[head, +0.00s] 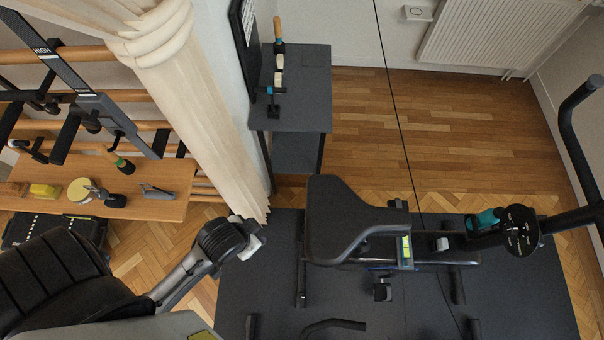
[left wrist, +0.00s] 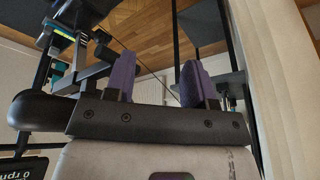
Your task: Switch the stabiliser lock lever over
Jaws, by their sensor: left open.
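An exercise bike with a black saddle (head: 348,215) and a round black console (head: 520,230) stands on a dark mat (head: 262,292). My left gripper (head: 258,241) is left of the saddle, apart from the bike. In the left wrist view its purple fingers (left wrist: 160,82) are spread, with nothing between them. The bike also shows in that view, at the left (left wrist: 40,108). My right gripper is in neither view.
A pale pleated curtain (head: 175,80) hangs just behind my left gripper. A dark side table (head: 290,95) with small items stands behind the bike. A wooden shelf (head: 150,205) with several objects is at the left. The parquet (head: 450,120) beyond the bike is clear.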

